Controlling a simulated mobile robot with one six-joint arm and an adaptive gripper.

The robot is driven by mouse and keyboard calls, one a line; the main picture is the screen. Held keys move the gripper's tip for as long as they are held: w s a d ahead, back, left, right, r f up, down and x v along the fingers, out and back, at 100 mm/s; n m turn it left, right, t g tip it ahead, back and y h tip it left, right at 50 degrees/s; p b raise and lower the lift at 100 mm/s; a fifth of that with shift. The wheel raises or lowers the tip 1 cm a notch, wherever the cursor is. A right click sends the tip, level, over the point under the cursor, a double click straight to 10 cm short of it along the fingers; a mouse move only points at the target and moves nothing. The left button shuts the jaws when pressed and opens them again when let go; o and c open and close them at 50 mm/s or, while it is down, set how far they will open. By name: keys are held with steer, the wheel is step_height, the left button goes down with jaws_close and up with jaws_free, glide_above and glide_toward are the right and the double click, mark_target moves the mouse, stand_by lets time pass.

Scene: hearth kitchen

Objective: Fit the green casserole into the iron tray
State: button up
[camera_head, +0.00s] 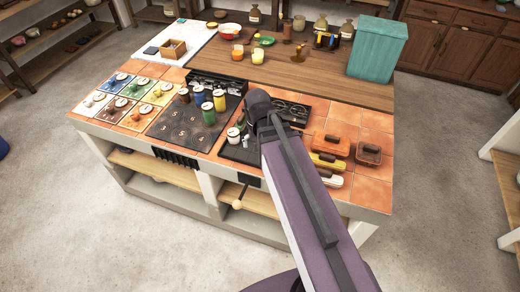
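I cannot make out a green casserole for certain. Lidded oblong dishes stand on the orange tiles right of my arm: an orange one (331,143), a yellow one (327,161), a white one (331,178) and a brown one (369,153). A small dark green round pot (208,114) stands at the right of a flat black panel (178,128). A dark tray-like piece (290,111) lies right of my arm's far end; I cannot tell whether it is the iron tray. My purple arm covers the middle of the counter, and my gripper is hidden.
A blue pot (198,95) and a yellow pot (220,100) stand near the green one. Coloured cards (85,114) with small items lie at the left. A tall teal box (377,49) stands at the back right. A knobbed rod (237,204) sticks out in front.

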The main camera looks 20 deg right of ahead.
steer(key=shift+s+n, duration=1.2)
steer(key=shift+s, duration=0.15)
